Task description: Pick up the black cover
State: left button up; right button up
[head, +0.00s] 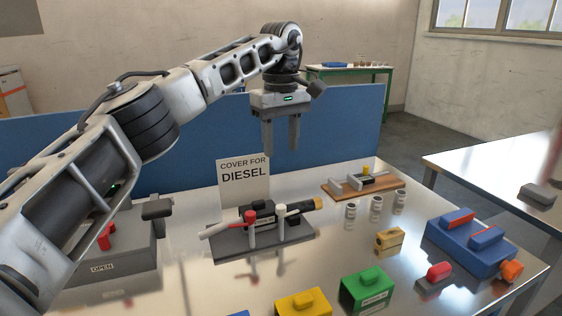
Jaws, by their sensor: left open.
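My left gripper (281,142) hangs fingers down, open and empty, in front of the blue partition, above and behind the sign that reads "COVER FOR DIESEL". A black block (258,211), which looks like the black cover, is on a grey base (229,242) in front of that sign. My right gripper is not in view.
The sign (243,183) stands upright behind the grey base. Yellow (303,305), green (367,291) and tan (389,241) covers and a blue unit (470,243) sit on the metal table. Small grey cylinders (375,208) stand near a wooden board (388,187).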

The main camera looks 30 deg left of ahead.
aim_at(265, 211)
jog(key=k, duration=1)
